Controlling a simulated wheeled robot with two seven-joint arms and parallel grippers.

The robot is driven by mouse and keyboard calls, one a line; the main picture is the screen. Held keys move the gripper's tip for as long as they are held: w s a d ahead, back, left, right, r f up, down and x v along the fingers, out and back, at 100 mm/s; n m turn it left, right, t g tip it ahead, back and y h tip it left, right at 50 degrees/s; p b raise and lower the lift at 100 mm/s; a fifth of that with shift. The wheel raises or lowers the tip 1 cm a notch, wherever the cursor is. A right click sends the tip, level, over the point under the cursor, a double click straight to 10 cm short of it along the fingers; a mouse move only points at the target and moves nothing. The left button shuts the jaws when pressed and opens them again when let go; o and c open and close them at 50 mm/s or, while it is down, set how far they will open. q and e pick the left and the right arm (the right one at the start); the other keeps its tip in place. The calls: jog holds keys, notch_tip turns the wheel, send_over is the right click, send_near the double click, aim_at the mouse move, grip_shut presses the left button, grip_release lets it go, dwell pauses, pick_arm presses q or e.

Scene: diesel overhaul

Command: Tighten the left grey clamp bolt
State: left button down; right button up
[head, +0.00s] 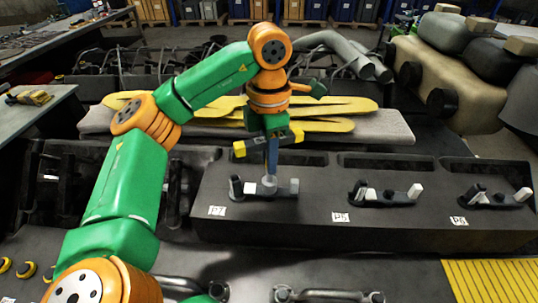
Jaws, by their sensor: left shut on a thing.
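The tool's lower end reaches down to the grey clamp bolt (268,184) of the clamp by the P7 label (217,211). It looks touching or nearly so; I cannot tell if it is seated on the bolt. A white block (250,188) and a grey block (294,186) flank the bolt. My right gripper is not in view.
Two similar clamps stand to the right, one by P5 (385,196) and one by P6 (496,199). Yellow flat pieces (345,104) lie on a grey pad (390,126) behind. Metal pipes (322,295) lie in front. A yellow grating (492,281) is at lower right.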

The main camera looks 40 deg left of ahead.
pick_arm(q)
jog(key=shift+r, duration=1.8)
notch_tip(320, 180, up, 6)
jog(key=shift+r, duration=0.1)
